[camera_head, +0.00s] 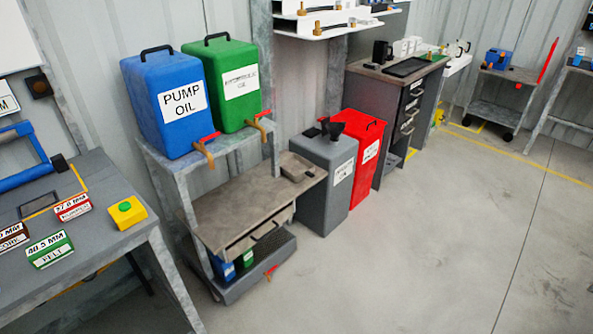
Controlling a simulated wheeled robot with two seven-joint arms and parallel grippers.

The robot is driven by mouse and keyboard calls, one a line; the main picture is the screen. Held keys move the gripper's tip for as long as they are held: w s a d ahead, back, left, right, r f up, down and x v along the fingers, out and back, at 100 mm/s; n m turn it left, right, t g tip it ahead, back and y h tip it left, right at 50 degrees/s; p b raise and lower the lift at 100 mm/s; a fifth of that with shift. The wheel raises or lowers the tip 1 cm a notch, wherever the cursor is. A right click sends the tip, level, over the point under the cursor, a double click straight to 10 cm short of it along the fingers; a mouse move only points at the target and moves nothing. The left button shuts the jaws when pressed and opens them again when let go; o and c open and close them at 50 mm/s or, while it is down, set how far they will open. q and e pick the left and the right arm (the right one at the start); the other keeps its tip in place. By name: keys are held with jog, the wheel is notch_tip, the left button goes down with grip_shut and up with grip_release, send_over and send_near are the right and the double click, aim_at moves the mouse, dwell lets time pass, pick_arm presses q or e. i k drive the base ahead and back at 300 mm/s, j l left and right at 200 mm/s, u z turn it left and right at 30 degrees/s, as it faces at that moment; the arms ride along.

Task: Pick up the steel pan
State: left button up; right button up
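No object in view is plainly labelled as the steel pan. A small shallow grey pan-like tray (298,171) lies at the right end of the brown-grey shelf (225,212) of the oil stand. It looks empty, but it is small and I cannot tell its material. A dark, low tray-like base (262,272) sits at the bottom of the same stand. Neither of my grippers is in view.
Blue (170,110) and green (228,85) oil cans stand on the top shelf. A grey bin (328,180) and red bin (362,165) stand right of the stand. A workbench (85,215) is at left. The floor (440,240) is clear at right.

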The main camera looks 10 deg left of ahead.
aim_at(293, 166)
jog(key=i+z, duration=0.2)
jog(key=z, duration=0.3)
jog(key=i, duration=2.3)
jog(key=i+u, duration=0.1)
jog(key=i, duration=0.4)
jog(key=i+l+u, duration=0.1)
jog(key=i, duration=0.4)
jog(key=i+l+u, duration=0.15)
jog(key=i, duration=0.35)
jog(key=i+l+u, duration=0.1)
jog(key=i, duration=0.4)
jog(key=l, duration=0.1)
